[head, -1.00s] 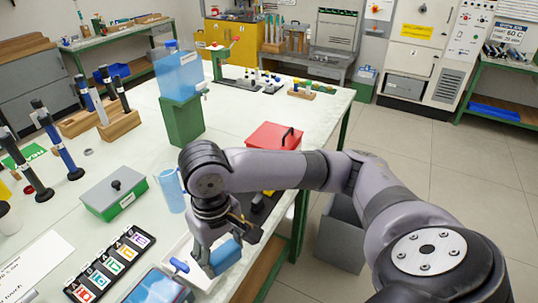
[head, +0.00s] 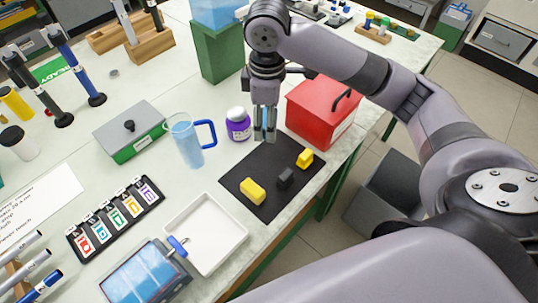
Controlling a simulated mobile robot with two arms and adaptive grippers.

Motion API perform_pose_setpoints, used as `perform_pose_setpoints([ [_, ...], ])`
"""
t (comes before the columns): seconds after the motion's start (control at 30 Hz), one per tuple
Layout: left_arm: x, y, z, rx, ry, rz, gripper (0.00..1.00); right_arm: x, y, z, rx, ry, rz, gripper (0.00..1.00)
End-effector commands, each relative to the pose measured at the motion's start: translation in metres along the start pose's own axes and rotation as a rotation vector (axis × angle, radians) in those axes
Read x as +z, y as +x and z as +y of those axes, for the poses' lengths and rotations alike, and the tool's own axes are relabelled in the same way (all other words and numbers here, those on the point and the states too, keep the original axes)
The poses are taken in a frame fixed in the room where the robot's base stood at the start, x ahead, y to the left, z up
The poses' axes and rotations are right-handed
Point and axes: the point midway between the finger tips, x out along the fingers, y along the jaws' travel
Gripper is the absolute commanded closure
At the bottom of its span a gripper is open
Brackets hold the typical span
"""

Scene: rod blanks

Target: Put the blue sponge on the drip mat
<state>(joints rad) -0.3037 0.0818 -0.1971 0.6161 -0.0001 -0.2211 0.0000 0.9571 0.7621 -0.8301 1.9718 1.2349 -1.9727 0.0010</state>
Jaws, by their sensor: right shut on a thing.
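The drip mat (head: 239,185) is a flat black mat on the table in the middle of the head view. My right gripper (head: 265,134) points down over the mat's far left end. It is shut on the blue sponge (head: 265,124), which shows only as a narrow blue strip between the fingers. Whether the sponge touches the mat is hard to tell. My left gripper is not in view.
A purple-labelled jar (head: 238,126) stands close left of my right gripper, and a red box (head: 318,113) close right. An empty white tray (head: 206,232) lies in front. The mat's near part is partly bare.

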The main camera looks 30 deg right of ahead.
Motion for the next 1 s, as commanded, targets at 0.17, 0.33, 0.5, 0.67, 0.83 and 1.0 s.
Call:
perform_pose_setpoints([
  [0.17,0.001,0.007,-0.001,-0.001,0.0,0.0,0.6,-0.004,0.003,0.022,-0.001,-0.274,0.001,0.69],
  [0.33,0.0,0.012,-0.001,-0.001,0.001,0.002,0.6,-0.006,0.004,0.042,-0.005,-0.541,0.004,0.69],
  [0.5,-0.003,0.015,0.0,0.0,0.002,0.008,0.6,-0.007,0.005,0.057,-0.012,-0.762,0.007,0.69],
  [0.67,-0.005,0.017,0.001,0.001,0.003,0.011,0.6,-0.007,0.005,0.064,-0.016,-0.888,0.009,0.69],
  [0.83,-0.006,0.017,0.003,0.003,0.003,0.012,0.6,-0.006,0.016,0.066,-0.02,-0.934,0.01,0.69],
  [1.0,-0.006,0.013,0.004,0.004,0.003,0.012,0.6,-0.005,0.056,0.065,-0.024,-0.934,0.007,0.69],
])
